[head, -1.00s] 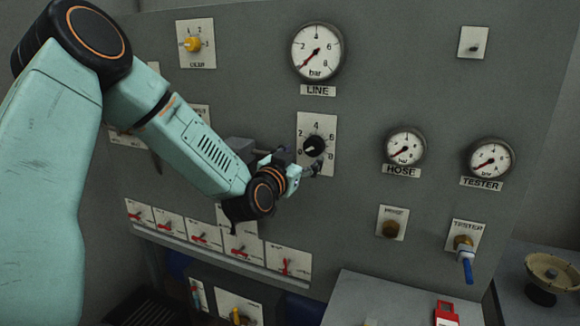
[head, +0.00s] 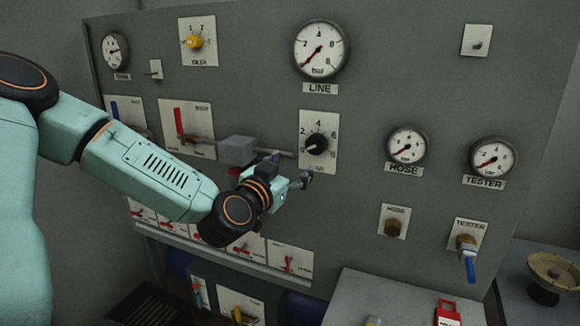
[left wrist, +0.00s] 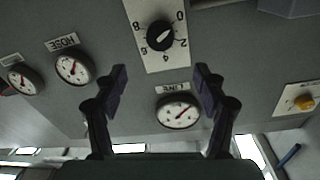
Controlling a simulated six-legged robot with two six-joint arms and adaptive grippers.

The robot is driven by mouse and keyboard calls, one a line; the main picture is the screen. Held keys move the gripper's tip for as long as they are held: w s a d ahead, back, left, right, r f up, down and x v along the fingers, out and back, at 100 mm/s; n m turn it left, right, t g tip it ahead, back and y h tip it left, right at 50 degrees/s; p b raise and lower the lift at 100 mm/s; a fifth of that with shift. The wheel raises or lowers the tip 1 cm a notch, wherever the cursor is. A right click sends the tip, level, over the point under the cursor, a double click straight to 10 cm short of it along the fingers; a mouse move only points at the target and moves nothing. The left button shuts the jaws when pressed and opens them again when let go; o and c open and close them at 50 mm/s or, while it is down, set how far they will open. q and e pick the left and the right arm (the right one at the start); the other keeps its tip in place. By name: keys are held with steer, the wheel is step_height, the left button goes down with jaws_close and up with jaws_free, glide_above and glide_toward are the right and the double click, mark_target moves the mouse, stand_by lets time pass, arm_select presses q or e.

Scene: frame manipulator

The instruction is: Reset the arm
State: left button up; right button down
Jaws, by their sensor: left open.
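My left gripper (head: 290,172) is in front of the grey panel (head: 400,90), just left of and below the black regulator knob (head: 316,144) on its white plate. In the left wrist view the open fingers (left wrist: 158,85) hold nothing, and the same knob (left wrist: 160,36) shows beyond them, clear of both. The LINE gauge (left wrist: 179,110) shows between the fingers in that view, and in the head view it is above the knob (head: 320,50). My right gripper is not in view.
A lever with a grey block (head: 238,150) stands out from the panel close behind my left arm. HOSE (head: 406,145) and TESTER (head: 492,157) gauges are at right. A row of red switches (head: 288,262) runs below the arm.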

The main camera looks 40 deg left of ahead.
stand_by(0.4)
arm_select(q)
steer(key=s+d+f+n+g+h+b, duration=0.1)
steer(key=s+d+f+g, duration=0.25)
steer(key=f, duration=0.45)
steer(key=s+d+f+n+g+h+b, duration=0.15)
steer(key=d+f, duration=0.25)
steer(key=f, duration=0.4)
steer(key=s+d+f+n+g+h+b, duration=0.1)
steer(key=s+d+f+n+g+h, duration=0.15)
steer(key=f, duration=0.45)
steer(key=s+d+f+m+g+b, duration=0.1)
steer(key=s+d+f+g+b, duration=0.1)
steer(key=s+f, duration=0.6)
steer(key=s+d+f+m+g+y+b, duration=0.1)
steer(key=s+d+f+m+g+b, duration=0.1)
steer(key=s+f+g, duration=0.3)
steer(key=s+d+f+m+g+b, duration=0.1)
steer(key=s+d+f+g+b, duration=0.1)
steer(key=s+f, duration=1)
steer(key=s+g, duration=0.1)
steer(key=s, duration=0.2)
steer(key=shift+s+y, duration=0.35)
steer(key=shift+y, duration=0.05)
